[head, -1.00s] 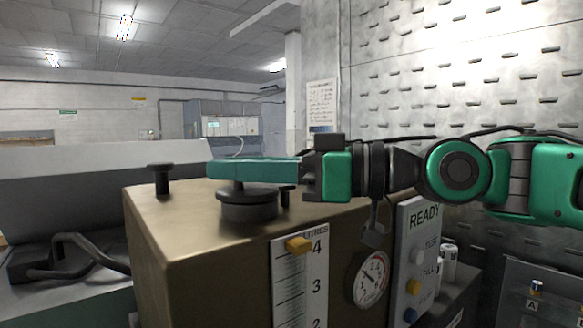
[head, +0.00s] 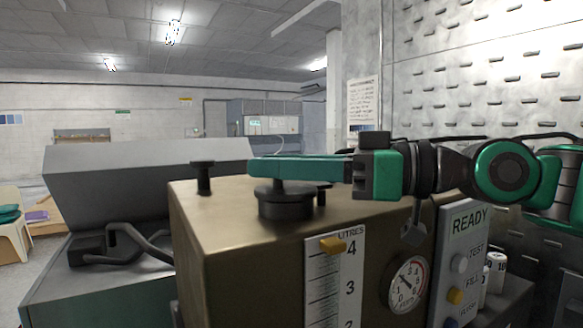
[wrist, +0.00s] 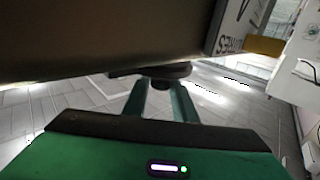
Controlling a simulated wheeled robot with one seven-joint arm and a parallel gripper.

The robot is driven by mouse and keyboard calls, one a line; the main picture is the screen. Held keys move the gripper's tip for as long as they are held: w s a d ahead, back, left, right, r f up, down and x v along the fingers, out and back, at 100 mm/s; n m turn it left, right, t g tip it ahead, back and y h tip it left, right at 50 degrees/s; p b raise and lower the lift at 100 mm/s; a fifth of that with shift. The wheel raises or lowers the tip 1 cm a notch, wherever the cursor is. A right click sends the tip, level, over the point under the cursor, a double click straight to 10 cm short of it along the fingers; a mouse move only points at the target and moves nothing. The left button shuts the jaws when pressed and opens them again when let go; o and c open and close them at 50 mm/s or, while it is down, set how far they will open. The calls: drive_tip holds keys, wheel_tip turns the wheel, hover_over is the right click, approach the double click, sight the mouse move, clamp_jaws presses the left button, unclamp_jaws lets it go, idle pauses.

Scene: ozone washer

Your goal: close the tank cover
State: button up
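A brown metal tank (head: 228,228) with a litre scale stands at the centre of the head view. A round black cap (head: 286,205) sits on its top. A large grey lid-like panel (head: 150,175) stands tilted up behind a lower unit to the left; I cannot tell for certain which of these is the tank cover. My gripper (head: 262,167) reaches in level from the right, its green fingers over the black cap. In the wrist view, the two fingers (wrist: 160,88) are apart, with a dark round part (wrist: 150,72) at their tips. Contact is unclear.
A gauge (head: 407,284) and a READY button panel (head: 466,250) are on the right. A black post (head: 203,177) stands on the tank top. Bent black tubing (head: 125,243) lies on the left unit. A studded metal wall (head: 480,80) is close behind my arm.

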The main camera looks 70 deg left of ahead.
drive_tip(key=shift+o, duration=1.3)
drive_tip(key=shift+w, duration=0.2)
drive_tip(key=shift+s, duration=0.15)
drive_tip(key=v, duration=1.1)
